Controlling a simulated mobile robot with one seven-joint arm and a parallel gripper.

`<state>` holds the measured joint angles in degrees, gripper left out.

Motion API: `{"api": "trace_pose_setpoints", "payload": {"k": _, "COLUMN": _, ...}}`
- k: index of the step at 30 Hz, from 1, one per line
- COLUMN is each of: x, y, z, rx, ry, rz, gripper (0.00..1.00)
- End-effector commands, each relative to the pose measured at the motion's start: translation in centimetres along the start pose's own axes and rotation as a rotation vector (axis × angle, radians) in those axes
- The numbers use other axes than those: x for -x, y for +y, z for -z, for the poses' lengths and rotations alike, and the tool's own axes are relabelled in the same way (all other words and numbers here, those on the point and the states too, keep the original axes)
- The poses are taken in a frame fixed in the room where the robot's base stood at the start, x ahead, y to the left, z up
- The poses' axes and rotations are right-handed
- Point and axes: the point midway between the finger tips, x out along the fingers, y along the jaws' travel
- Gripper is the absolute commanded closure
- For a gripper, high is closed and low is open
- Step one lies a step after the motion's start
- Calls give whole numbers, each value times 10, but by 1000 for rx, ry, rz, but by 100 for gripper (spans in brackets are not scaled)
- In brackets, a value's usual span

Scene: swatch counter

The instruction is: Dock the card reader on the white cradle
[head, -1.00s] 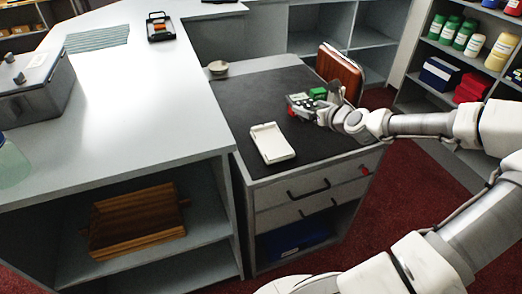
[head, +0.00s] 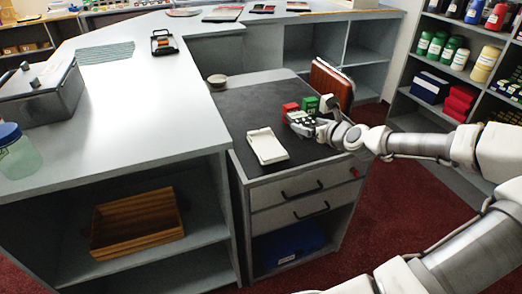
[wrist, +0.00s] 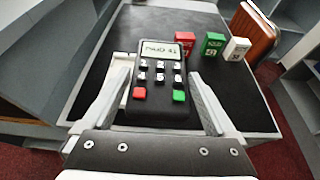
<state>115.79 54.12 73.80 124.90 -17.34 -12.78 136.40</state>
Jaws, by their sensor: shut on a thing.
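The card reader (wrist: 160,75) is dark, with a small screen reading numbers, pale keys, and red and green buttons. My gripper (wrist: 158,100) is shut on it, one pale finger along each side. In the head view, the reader (head: 299,119) and my gripper (head: 318,127) are over the dark counter mat. The white cradle (head: 267,147) lies flat and empty on the mat, left and in front of the reader. They look apart in the head view.
A red box (wrist: 186,41), a green box (wrist: 212,45) and a white box (wrist: 237,49) stand behind the reader. A brown upright item (head: 332,82) stands at the mat's right edge. A small bowl (head: 217,80) sits back left. The mat (head: 250,99) is clear behind the cradle.

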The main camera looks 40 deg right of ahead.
Motion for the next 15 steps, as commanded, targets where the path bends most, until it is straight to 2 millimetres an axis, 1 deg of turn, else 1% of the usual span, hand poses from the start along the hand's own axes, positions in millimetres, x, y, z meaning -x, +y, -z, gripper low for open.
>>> {"api": "trace_pose_setpoints", "payload": {"k": 2, "x": -4, "y": 3, "z": 2, "rx": 2, "ry": 0, "rz": 1, "gripper": 85}}
{"api": "trace_pose_setpoints", "payload": {"k": 5, "x": -16, "y": 12, "z": 7, "rx": 6, "ry": 1, "rz": -1, "gripper": 85}}
{"api": "trace_pose_setpoints", "payload": {"k": 15, "x": -65, "y": 53, "z": 24, "rx": 6, "ry": -1, "rz": -2, "gripper": 85}}
